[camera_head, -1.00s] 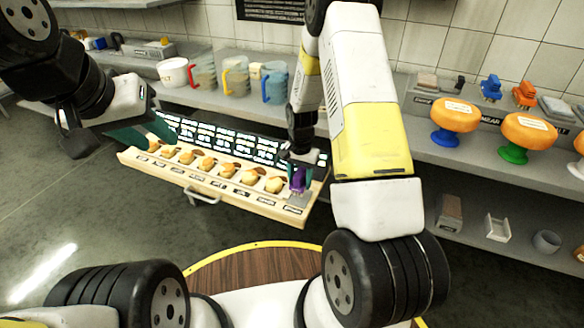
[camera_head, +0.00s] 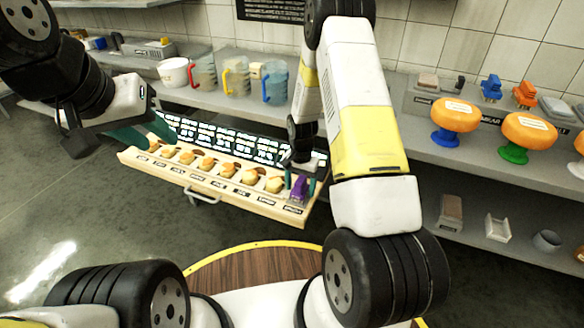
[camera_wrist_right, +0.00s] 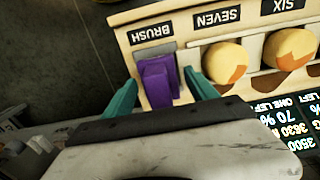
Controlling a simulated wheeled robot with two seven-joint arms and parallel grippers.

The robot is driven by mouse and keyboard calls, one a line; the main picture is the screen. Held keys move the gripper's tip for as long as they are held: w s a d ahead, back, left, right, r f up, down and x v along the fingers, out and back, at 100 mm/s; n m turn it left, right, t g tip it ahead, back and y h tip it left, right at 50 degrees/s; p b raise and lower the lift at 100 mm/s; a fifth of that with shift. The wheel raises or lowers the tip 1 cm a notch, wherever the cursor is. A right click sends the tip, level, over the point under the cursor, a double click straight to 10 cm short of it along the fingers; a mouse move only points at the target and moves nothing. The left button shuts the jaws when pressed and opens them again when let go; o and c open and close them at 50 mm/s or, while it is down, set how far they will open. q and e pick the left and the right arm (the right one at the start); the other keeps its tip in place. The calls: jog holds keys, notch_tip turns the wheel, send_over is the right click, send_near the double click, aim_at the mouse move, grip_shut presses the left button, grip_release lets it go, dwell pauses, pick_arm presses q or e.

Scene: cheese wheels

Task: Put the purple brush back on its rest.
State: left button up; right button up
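The purple brush (camera_head: 299,189) is at the right end of a long cream tray (camera_head: 240,199). In the right wrist view the brush (camera_wrist_right: 158,82) sits on a grey rest pad (camera_wrist_right: 153,50) by the label BRUSH. My right gripper (camera_head: 300,184) is around the brush with its teal fingers apart; in the wrist view (camera_wrist_right: 160,95) one finger is on each side, with a gap at least on the right side. The brush's underside is hidden. My left gripper (camera_head: 146,133) is at the tray's left end, its teal fingers spread and empty.
The tray holds a row of several yellowish cheese pieces in labelled slots, with a lit price board (camera_head: 222,139) behind. Jugs (camera_head: 275,82) stand on the shelf behind. Orange cheese wheels on coloured stands (camera_head: 515,155) are at right.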

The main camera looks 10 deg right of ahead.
notch_tip(320, 180, up, 12)
jog(key=shift+f, duration=0.1)
jog(key=s+r+n+t, duration=0.1)
jog(key=s+r, duration=0.2)
jog(key=r, duration=0.4)
jog(key=s+a+r+n+t+y, duration=0.1)
jog(key=s+r, duration=0.2)
jog(key=r, duration=0.4)
jog(key=s+r+n+t, duration=0.1)
jog(key=s+r, duration=0.2)
jog(key=r, duration=0.4)
jog(key=s+r+n+t, duration=0.1)
jog(key=s+r+n, duration=0.1)
jog(key=s+r, duration=0.2)
jog(key=s+a+r+n+t+y, duration=0.1)
jog(key=s+r, duration=0.3)
jog(key=s, duration=0.7)
jog(key=shift+s+n+t, duration=0.15)
jog(key=shift+n+t, duration=0.45)
jog(key=shift+n, duration=0.1)
jog(key=shift+a, duration=0.1)
